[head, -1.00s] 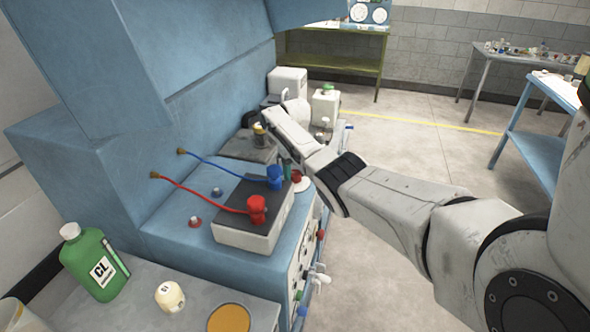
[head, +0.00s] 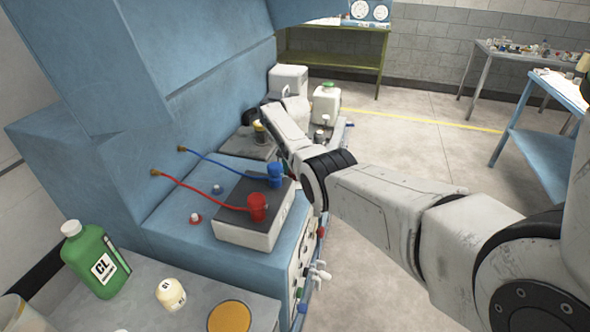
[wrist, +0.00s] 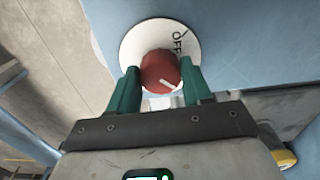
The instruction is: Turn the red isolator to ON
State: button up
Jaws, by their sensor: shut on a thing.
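The red isolator (wrist: 159,72) is a round red knob with a white pointer line, on a white round plate (wrist: 142,36) with the word OFF at its upper right. The rest of the plate's lettering is hidden. In the head view my arm hides the knob and the fingertips.
A battery (head: 248,228) with red and blue cable clamps stands on the blue bench left of my arm. A green bottle (head: 95,262) and a small cream bottle (head: 171,295) are at the lower left. White containers (head: 325,103) stand beyond my arm.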

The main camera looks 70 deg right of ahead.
jog(key=shift+m, duration=0.4)
jog(key=shift+w, duration=0.1)
jog(key=o, duration=1)
jog(key=shift+o, duration=0.2)
notch_tip(320, 180, up, 11)
jog(key=shift+b, duration=0.3)
jog(key=shift+f, duration=0.1)
